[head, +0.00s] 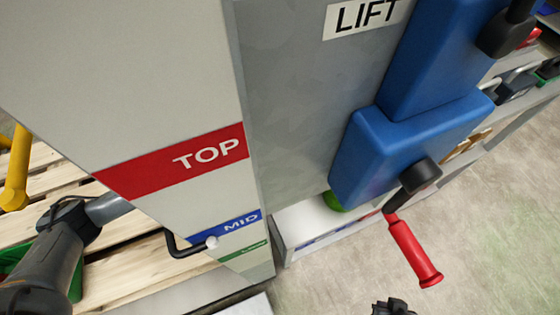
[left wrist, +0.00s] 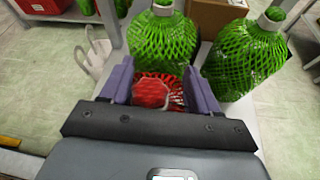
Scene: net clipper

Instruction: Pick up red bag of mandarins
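The red bag of mandarins (left wrist: 174,96) is a red net bag low in the left wrist view. It lies between the two purple fingers of my left gripper (left wrist: 160,90). The fingers are wide apart, one on each side of the bag; whether they touch it I cannot tell. A smooth red patch shows at the bag's near side. The gripper body hides the bag's lower part. In the head view the grey panel hides the red bag and my left gripper. I see no right gripper fingers.
A white looped object (left wrist: 95,55) is at left. A blue machine housing (head: 400,140) has a red-handled crank (head: 413,252).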

